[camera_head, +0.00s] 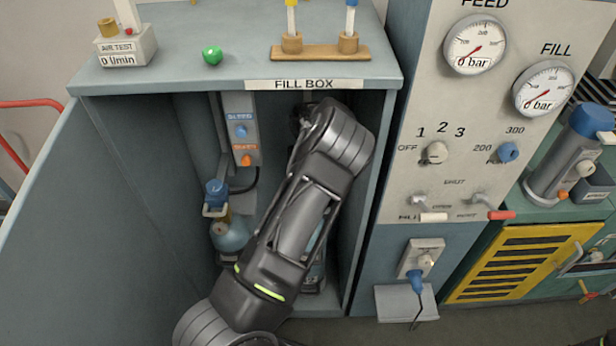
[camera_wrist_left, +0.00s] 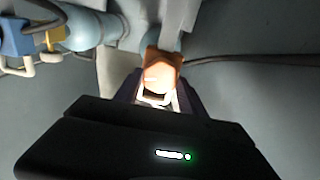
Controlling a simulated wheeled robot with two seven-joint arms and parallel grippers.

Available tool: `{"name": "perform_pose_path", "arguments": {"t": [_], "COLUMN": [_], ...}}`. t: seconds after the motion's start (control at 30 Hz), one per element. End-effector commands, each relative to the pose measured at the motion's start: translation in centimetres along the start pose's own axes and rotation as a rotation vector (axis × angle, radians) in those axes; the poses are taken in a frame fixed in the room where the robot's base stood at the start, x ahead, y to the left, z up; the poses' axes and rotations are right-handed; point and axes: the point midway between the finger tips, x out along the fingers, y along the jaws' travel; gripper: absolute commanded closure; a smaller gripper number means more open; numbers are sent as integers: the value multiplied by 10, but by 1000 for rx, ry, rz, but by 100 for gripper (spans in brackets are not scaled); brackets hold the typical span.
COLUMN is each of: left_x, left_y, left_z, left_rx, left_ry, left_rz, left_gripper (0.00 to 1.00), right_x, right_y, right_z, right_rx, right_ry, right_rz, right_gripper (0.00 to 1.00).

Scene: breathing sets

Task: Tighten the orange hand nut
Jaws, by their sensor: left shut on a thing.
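The orange hand nut (camera_wrist_left: 162,68) shows in the left wrist view, at the end of a pale blue fitting. My left gripper (camera_wrist_left: 157,93) is shut on the nut, with its fingers on either side of it. In the head view my left arm reaches into the fill box (camera_head: 390,90) and hides both the nut and the gripper's fingers. How far the nut is turned cannot be seen.
Inside the box, a blue-capped cylinder (camera_head: 229,235) stands left of my arm, below a grey panel (camera_head: 240,103) with blue and orange knobs. The open door (camera_head: 100,210) bounds the left side. A dark hose (camera_wrist_left: 250,59) runs right of the nut in the wrist view.

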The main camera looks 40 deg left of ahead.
Motion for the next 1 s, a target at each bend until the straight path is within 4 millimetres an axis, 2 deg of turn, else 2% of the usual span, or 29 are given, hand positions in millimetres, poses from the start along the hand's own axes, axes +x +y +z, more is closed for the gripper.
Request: {"name": "perform_pose_path", "arguments": {"t": [0.03,0.3,0.83,0.87,1.0], "left_x": [-5,-3,-1,-1,0], "left_y": [0,-1,-2,-2,-2], "left_z": [0,0,1,1,0], "left_rx": [-31,-163,-199,-198,-198], "left_ry": [0,-1,-1,-1,-1], "left_rz": [6,3,-2,-2,-1], "left_gripper": [93,93,93,52,40], "right_x": [-10,-26,-28,-28,-28], "right_y": [-3,-6,-6,-7,-7], "right_z": [1,2,2,2,2], "right_rx": [1,5,6,6,6], "right_ry": [-2,-8,-10,-10,-10], "right_rz": [2,8,10,10,10], "right_gripper": [64,64,64,64,64]}}
